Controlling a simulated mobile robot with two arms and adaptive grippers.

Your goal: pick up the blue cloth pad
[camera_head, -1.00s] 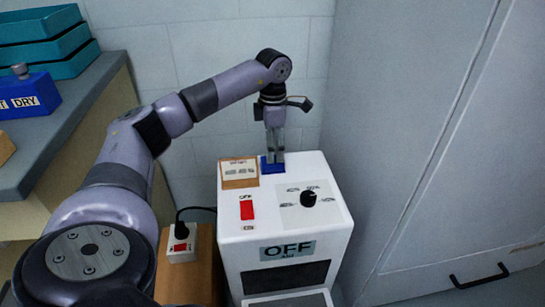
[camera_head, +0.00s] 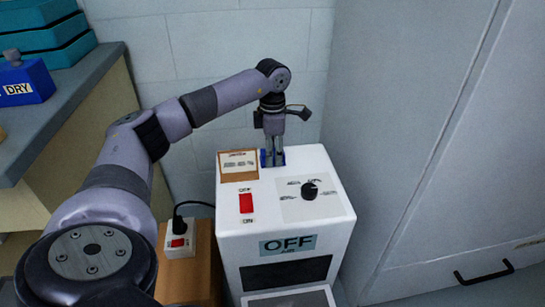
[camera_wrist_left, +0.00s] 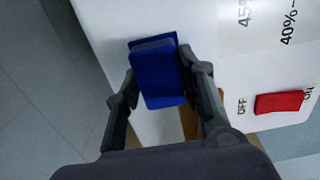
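The blue cloth pad (camera_wrist_left: 157,78) is at the back left edge of the white machine's top. In the head view the pad (camera_head: 265,160) shows partly behind my left fingers. My left gripper (camera_head: 273,163) points down over it with its fingers apart. In the left wrist view the left gripper (camera_wrist_left: 157,66) has one finger at each side of the pad, close to its edges. I cannot tell whether they touch it. My right gripper is in neither view.
The white machine (camera_head: 235,222) has a red switch (camera_head: 246,202), a black knob (camera_head: 309,190) and an OFF sign (camera_head: 288,245). A framed card (camera_head: 239,166) sits left of the pad. A grey cabinet (camera_head: 420,130) stands at the right, a bench (camera_head: 60,115) at the left.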

